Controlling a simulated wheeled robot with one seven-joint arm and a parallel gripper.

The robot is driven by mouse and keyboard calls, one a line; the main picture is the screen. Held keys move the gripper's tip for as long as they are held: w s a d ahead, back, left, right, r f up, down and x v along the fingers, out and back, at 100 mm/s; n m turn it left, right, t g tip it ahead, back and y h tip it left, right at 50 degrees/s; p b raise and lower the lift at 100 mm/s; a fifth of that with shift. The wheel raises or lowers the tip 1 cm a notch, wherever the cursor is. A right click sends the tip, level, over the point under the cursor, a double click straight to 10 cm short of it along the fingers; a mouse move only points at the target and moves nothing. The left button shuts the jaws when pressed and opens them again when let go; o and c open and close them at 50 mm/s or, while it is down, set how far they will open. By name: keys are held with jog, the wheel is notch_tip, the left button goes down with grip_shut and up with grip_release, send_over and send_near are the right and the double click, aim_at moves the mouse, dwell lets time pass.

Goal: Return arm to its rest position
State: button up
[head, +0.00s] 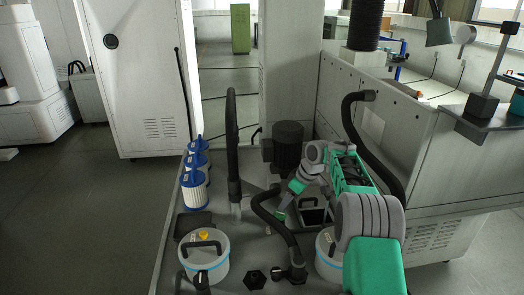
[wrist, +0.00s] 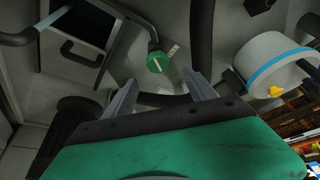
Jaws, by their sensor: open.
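My arm, green and grey, reaches in from the lower right in the head view. Its elbow is bent and my gripper (head: 281,214) points down over the grey floor tray among the hoses. In the wrist view my gripper (wrist: 160,78) has its two grey fingers well apart with nothing held between them. A round green knob with a white bar (wrist: 158,62) shows beyond the gap between the fingers. How far the fingertips are from it I cannot tell.
A white canister with a blue band (head: 204,258) stands at front left; another (head: 328,258) is partly behind my arm. Black hoses (head: 232,150) rise nearby. Blue-and-white filters (head: 194,190) line the left edge. A grey machine (head: 400,120) stands right. Open floor (head: 80,220) lies left.

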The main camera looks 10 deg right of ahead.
jog(key=s+a+r+m+h+p, duration=0.1)
jog(key=s+a+r+m+p, duration=0.35)
jog(key=s+r, duration=1)
jog(key=s+m+h+p, duration=0.2)
jog(key=s+m, duration=0.3)
jog(key=s, duration=1.7)
jog(key=shift+r+p, duration=0.25)
jog(key=shift+p, duration=0.6)
